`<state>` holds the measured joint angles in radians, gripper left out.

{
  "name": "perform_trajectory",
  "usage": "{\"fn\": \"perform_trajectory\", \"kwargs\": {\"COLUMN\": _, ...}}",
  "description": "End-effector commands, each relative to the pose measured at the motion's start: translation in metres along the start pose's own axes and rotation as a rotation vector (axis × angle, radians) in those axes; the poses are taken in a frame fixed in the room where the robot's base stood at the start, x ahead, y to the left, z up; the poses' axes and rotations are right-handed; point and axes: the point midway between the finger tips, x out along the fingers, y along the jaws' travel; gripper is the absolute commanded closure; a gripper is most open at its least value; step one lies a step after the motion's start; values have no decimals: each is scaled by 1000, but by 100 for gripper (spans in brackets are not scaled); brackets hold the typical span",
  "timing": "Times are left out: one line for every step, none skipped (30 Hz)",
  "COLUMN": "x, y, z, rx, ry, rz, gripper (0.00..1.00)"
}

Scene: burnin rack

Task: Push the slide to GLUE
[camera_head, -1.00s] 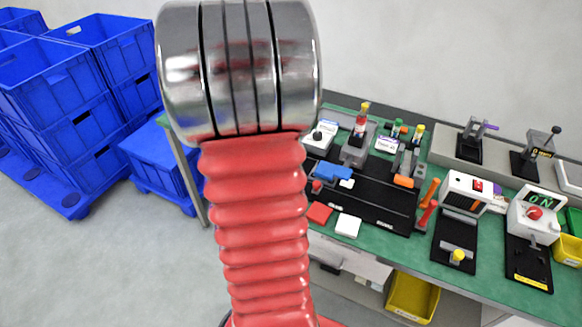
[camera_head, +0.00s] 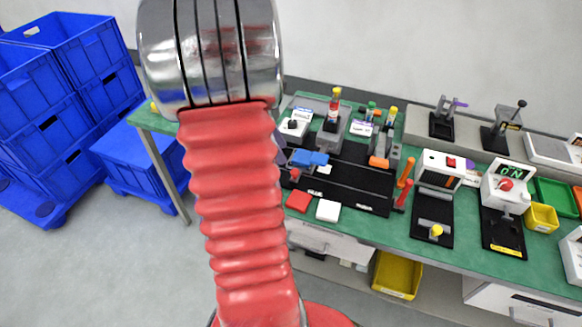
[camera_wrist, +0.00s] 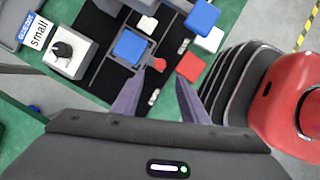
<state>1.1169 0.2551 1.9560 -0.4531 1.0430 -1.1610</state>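The slide is a dark carriage with a blue square (camera_wrist: 130,46) on it and a red round knob (camera_wrist: 160,64) at its side. It sits on the black track (camera_head: 345,189), near the track's left end in the head view, where the red knob (camera_head: 295,175) also shows. My gripper (camera_wrist: 157,88) has its two purple fingers apart with nothing between them. It is just short of the knob in the wrist view; I cannot tell whether it touches. In the head view my arm hides most of the gripper.
A red square (camera_head: 298,201) and a white square (camera_head: 327,210) lie by the track's front edge. A white dial box (camera_head: 295,124) marked "small" stands behind the left end. Orange-handled tools (camera_head: 405,175) and a white device (camera_head: 442,170) stand to the right. Blue crates (camera_head: 70,100) are left.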

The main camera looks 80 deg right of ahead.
Motion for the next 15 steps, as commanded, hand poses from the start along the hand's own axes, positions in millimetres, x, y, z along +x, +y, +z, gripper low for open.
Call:
{"fn": "perform_trajectory", "kwargs": {"x": 9, "y": -1, "z": 0, "rx": 0, "ry": 0, "rz": -3, "gripper": 60}}
{"fn": "perform_trajectory", "kwargs": {"x": 14, "y": -1, "z": 0, "rx": 0, "ry": 0, "rz": -3, "gripper": 60}}
{"fn": "perform_trajectory", "kwargs": {"x": 20, "y": -1, "z": 0, "rx": 0, "ry": -1, "rz": -3, "gripper": 60}}
{"fn": "perform_trajectory", "kwargs": {"x": 25, "y": 0, "z": 0, "rx": 0, "ry": -1, "rz": -3, "gripper": 60}}
{"fn": "perform_trajectory", "kwargs": {"x": 29, "y": -1, "z": 0, "rx": -1, "ry": -1, "rz": -3, "gripper": 60}}
{"fn": "perform_trajectory", "kwargs": {"x": 35, "y": -1, "z": 0, "rx": -1, "ry": 0, "rz": -3, "gripper": 60}}
{"fn": "perform_trajectory", "kwargs": {"x": 40, "y": -1, "z": 0, "rx": -1, "ry": 0, "rz": -3, "gripper": 60}}
{"fn": "perform_trajectory", "kwargs": {"x": 45, "y": -1, "z": 0, "rx": -1, "ry": 0, "rz": -4, "gripper": 60}}
{"fn": "perform_trajectory", "kwargs": {"x": 51, "y": -1, "z": 0, "rx": -1, "ry": 0, "rz": -3, "gripper": 60}}
{"fn": "perform_trajectory", "kwargs": {"x": 56, "y": -1, "z": 0, "rx": -1, "ry": -1, "rz": -3, "gripper": 60}}
{"fn": "perform_trajectory", "kwargs": {"x": 60, "y": -1, "z": 0, "rx": 0, "ry": -1, "rz": -3, "gripper": 60}}
{"fn": "perform_trajectory", "kwargs": {"x": 65, "y": -1, "z": 0, "rx": 0, "ry": 0, "rz": -2, "gripper": 60}}
{"fn": "perform_trajectory", "kwargs": {"x": 70, "y": -1, "z": 0, "rx": 0, "ry": 0, "rz": -3, "gripper": 60}}
{"fn": "perform_trajectory", "kwargs": {"x": 73, "y": -1, "z": 0, "rx": 0, "ry": 0, "rz": -3, "gripper": 60}}
{"fn": "perform_trajectory", "kwargs": {"x": 78, "y": 0, "z": 0, "rx": -1, "ry": 0, "rz": -2, "gripper": 60}}
